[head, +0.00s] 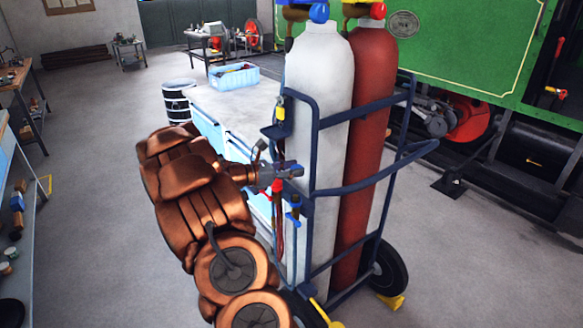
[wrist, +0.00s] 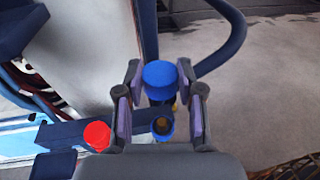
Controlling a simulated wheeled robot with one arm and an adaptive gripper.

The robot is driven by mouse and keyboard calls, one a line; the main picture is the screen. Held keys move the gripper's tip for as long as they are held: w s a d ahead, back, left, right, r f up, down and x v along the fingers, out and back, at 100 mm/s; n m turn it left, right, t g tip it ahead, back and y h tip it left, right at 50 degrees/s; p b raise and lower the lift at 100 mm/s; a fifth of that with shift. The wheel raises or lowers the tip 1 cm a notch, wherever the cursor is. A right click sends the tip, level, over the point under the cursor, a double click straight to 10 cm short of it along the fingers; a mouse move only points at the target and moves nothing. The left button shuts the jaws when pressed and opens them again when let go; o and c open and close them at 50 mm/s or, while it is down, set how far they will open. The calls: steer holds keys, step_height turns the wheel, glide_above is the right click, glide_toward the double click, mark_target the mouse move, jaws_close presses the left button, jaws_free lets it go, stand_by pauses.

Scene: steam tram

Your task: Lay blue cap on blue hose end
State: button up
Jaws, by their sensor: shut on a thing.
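My gripper (wrist: 158,98) is shut on the blue cap (wrist: 160,78), which sits between its purple pads in the wrist view. In the head view my gripper (head: 291,171) is beside the white cylinder, above the hose ends. In the head view blue hose parts (head: 294,213) hang below my gripper.
A red cap (wrist: 97,135) sits left of the blue hose end. The white cylinder (head: 318,110) and red cylinder (head: 368,120) stand in a blue trolley frame (head: 400,165) close to my gripper. A workbench (head: 225,105) stands behind. Open floor (head: 470,260) lies to the right.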

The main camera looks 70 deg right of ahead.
steer(key=shift+f+b, duration=1.9)
steer(key=shift+f, duration=1.3)
steer(key=shift+w+f, duration=0.1)
steer(key=shift+a, duration=0.1)
steer(key=shift+f, duration=0.1)
steer(key=shift+f+b, duration=0.3)
steer(key=shift+f, duration=0.3)
steer(key=shift+f, duration=0.2)
steer(key=o, duration=0.9)
